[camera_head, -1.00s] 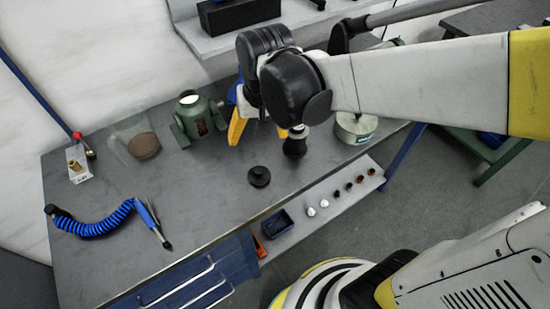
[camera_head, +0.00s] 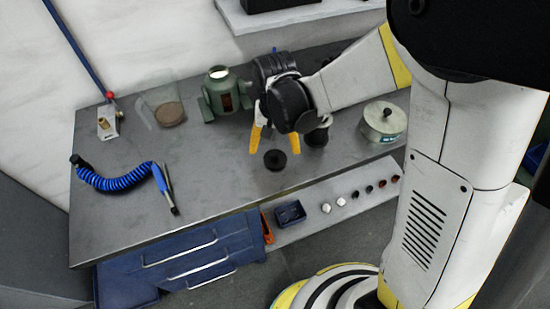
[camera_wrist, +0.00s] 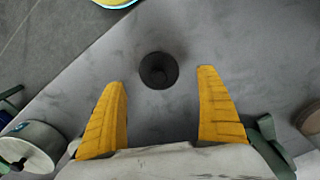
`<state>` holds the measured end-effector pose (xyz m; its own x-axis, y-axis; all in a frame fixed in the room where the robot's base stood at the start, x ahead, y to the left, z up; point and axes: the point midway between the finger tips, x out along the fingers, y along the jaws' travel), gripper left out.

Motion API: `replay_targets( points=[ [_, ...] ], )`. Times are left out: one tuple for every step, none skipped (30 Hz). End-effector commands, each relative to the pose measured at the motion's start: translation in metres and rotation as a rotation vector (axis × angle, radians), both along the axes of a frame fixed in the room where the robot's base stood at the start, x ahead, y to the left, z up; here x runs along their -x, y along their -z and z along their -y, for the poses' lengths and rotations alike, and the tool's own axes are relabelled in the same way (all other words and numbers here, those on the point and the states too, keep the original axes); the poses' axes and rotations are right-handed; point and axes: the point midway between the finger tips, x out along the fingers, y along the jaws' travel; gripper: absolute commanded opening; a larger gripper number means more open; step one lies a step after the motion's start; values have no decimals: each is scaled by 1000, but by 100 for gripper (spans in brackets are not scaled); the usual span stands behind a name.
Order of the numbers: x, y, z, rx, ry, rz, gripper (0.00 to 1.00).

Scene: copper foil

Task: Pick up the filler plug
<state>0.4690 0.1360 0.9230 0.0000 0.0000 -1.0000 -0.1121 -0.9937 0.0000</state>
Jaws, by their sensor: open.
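The filler plug, seemingly the small round black piece (camera_head: 275,159), lies on the grey workbench near its front edge. In the wrist view it is a dark disc (camera_wrist: 158,70) with a darker round centre. My gripper (camera_head: 276,147) is open, its two yellow fingers pointing down just behind the plug in the head view. In the wrist view my gripper (camera_wrist: 162,92) has the plug centred between and slightly beyond the fingertips. Nothing is between the fingers. I cannot tell the exact height above the bench.
A dark upright object (camera_head: 318,136) stands close right of my gripper, partly hidden. A lidded pale pot (camera_head: 383,121) is farther right. A green housing (camera_head: 224,95), a beaker (camera_head: 169,112) and a blue coiled hose (camera_head: 115,182) are left. Bare bench (camera_head: 220,165) lies left of the plug.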

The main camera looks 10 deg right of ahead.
Motion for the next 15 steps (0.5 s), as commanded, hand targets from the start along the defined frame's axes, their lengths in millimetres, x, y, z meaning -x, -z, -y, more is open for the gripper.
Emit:
replay_targets(
  points=[
    [0,12,0,0,0,0,85],
    [0,17,1,0,0,0,85],
    [0,25,1,0,0,0,85],
    [0,29,1,0,0,0,85],
    [0,34,1,0,0,0,85],
    [0,38,1,0,0,0,85],
    [0,40,1,0,0,0,85],
    [0,41,1,0,0,0,85],
    [0,41,1,0,0,0,85],
    [0,40,1,0,0,0,85],
    [0,40,1,0,0,0,85],
    [0,40,1,0,0,0,85],
    [0,39,1,0,0,0,85],
    [0,39,1,0,0,0,83],
    [0,39,1,0,0,0,70]
  ],
)
